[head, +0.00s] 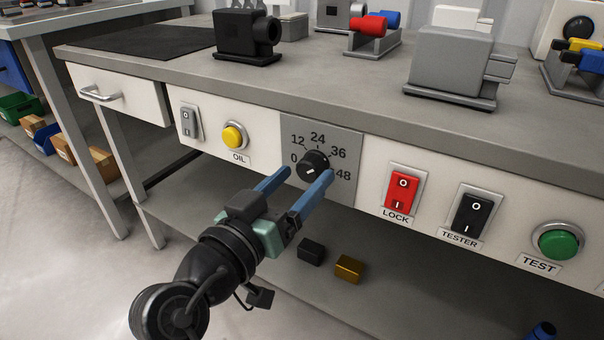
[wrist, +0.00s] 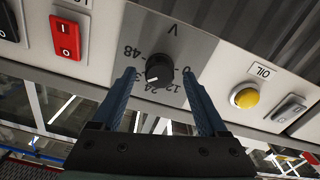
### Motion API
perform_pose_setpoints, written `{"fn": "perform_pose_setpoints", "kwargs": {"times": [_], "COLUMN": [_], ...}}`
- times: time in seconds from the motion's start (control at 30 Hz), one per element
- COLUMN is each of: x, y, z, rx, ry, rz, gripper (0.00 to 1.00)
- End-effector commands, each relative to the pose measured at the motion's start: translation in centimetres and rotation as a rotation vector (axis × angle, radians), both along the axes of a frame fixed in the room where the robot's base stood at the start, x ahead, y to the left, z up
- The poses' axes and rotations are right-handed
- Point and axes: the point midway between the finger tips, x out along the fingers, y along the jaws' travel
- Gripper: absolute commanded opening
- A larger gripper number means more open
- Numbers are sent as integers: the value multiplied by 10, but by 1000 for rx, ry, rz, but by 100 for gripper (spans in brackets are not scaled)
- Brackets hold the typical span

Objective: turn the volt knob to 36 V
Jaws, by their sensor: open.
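The volt knob (head: 314,163) is a round black knob on a grey plate (head: 349,142) in the bench's front panel. Its scale reads 0, 12, 24, 36 and 48. A short pale mark shows on the knob, but I cannot tell for sure which number it points to. My gripper (head: 306,175) is open, its two blue fingers reaching toward the plate on either side of the knob. In the wrist view the knob (wrist: 159,68) sits between the fingertips of my gripper (wrist: 159,73), with a gap on both sides.
Left of the plate are a yellow OIL button (head: 233,135) and a grey switch (head: 190,122). Right of it are the red LOCK switch (head: 401,192), the black TESTER switch (head: 471,215) and the green TEST button (head: 558,241). The bench top (head: 340,78) overhangs the panel.

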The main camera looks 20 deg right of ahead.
Motion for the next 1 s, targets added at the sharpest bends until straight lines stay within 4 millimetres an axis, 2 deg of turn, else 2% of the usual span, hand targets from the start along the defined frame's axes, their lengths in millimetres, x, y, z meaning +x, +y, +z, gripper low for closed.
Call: {"fn": "perform_pose_setpoints", "kwargs": {"times": [0.3, 0.5, 0.7, 1.0], "x": [-42, -63, -73, -74], "y": [55, 82, 93, 94], "z": [3, 2, 1, 0], "rx": [-2, 0, 0, -1], "ry": [3, 3, 1, 1], "rz": [6, 4, 0, 0], "gripper": [76, 76, 76, 76]}}
